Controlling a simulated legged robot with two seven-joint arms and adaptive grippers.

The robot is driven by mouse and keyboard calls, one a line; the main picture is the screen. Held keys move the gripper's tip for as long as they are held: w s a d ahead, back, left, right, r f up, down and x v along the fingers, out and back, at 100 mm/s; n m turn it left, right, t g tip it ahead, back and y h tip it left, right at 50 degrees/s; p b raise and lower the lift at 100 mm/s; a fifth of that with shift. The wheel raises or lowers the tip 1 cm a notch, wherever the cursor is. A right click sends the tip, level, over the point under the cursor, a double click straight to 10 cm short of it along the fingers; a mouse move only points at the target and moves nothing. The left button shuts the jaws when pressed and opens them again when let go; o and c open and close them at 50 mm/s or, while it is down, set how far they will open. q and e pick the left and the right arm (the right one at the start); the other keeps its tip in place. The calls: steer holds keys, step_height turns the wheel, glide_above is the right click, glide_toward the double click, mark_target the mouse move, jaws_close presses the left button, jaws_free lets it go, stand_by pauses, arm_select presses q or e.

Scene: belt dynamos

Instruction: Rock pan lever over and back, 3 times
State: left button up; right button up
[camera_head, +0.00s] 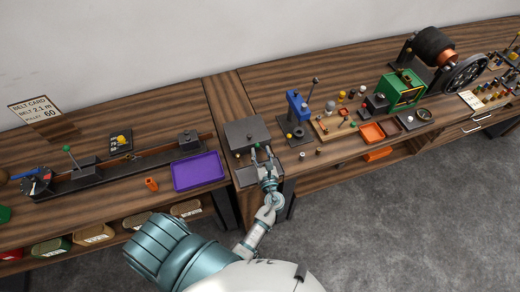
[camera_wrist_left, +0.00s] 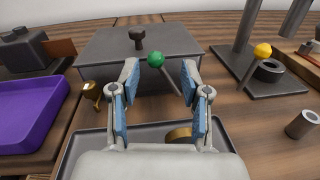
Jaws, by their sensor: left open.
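A lever with a green ball knob (camera_wrist_left: 155,60) stands at the front of a flat dark grey block (camera_wrist_left: 165,42); the block also shows in the head view (camera_head: 247,132). The lever's rod slants down to the right, and its foot is hard to make out. My left gripper (camera_head: 262,152) is open around the lever. In the left wrist view the blue-padded fingers (camera_wrist_left: 160,80) stand on either side of the rod with visible gaps, the knob nearer the left finger. A dark shallow pan (camera_wrist_left: 75,150) with a brass disc (camera_wrist_left: 178,134) lies under the gripper. My right gripper is not in view.
A purple tray (camera_head: 198,171) lies to the left. A blue press-like stand (camera_head: 297,105) and a yellow-knobbed lever (camera_wrist_left: 262,51) stand close on the right. A small brass piece (camera_wrist_left: 92,92) sits left of the fingers, and a grey cylinder (camera_wrist_left: 301,124) right of them.

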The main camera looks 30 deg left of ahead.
arm_select(q)
steer(key=v, duration=0.6)
steer(key=s+a+v, duration=0.1)
steer(key=v, duration=0.1)
steer(key=shift+s+d+f, duration=0.15)
steer(key=shift+s+d, duration=0.1)
steer(key=shift+d, duration=0.05)
steer(key=shift+s+d, duration=0.1)
steer(key=shift+d, duration=0.2)
steer(key=shift+d, duration=0.25)
steer(key=shift+a, duration=0.1)
